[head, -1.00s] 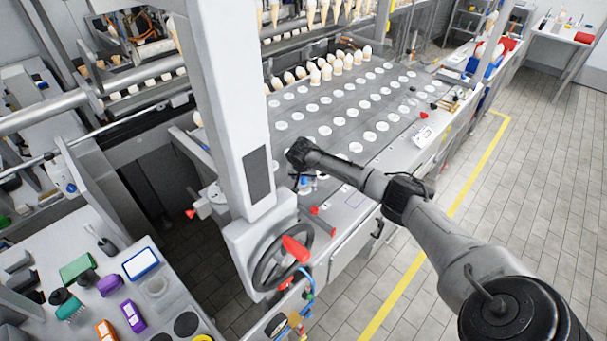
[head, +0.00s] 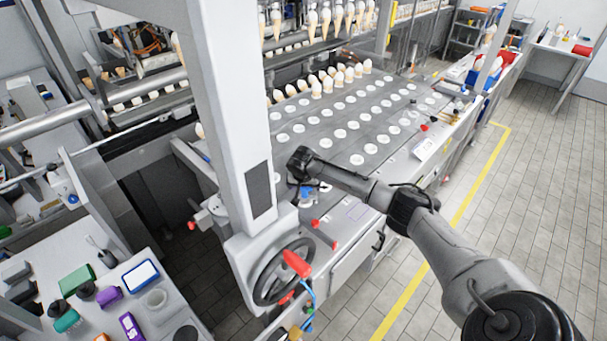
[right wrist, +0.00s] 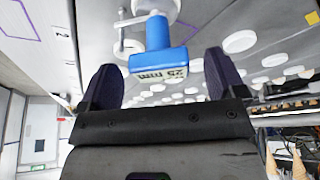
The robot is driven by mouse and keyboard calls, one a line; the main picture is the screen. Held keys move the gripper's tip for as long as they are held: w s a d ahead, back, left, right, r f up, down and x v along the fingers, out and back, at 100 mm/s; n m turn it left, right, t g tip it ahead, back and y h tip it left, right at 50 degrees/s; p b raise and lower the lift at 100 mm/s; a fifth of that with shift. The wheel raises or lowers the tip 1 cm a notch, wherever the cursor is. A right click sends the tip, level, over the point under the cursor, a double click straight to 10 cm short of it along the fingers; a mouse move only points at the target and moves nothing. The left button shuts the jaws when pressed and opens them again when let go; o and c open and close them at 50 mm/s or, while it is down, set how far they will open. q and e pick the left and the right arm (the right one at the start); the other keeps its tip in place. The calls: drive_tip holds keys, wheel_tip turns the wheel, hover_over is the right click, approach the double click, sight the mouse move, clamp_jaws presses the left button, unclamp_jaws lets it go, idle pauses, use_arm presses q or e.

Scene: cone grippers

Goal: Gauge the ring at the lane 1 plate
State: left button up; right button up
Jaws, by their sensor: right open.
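A blue gauge block (right wrist: 158,50) marked "25 mm" shows in the right wrist view, its lettering upside down. It is between and slightly beyond the fingertips of my right gripper (right wrist: 160,66), which is open, with a visible gap on both sides. In the head view the gauge is a small blue patch (head: 306,192) below my right wrist; the gripper there is mostly hidden by the arm. A pale ring-like piece (right wrist: 127,45) lies beside the gauge on the grey lane plate (right wrist: 212,17); I cannot tell its exact shape. My left gripper is not in view.
A white column (head: 228,110) and a handwheel (head: 283,271) with a red grip stand left of my right arm. A side table (head: 75,265) with coloured items is at lower left. Tiled floor (head: 500,250) is free at right.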

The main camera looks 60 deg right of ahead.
drive_tip(key=v, duration=1.1)
drive_tip(key=shift+r+p, duration=0.25)
drive_tip(key=shift+p, duration=0.05)
drive_tip(key=shift+a, duration=0.1)
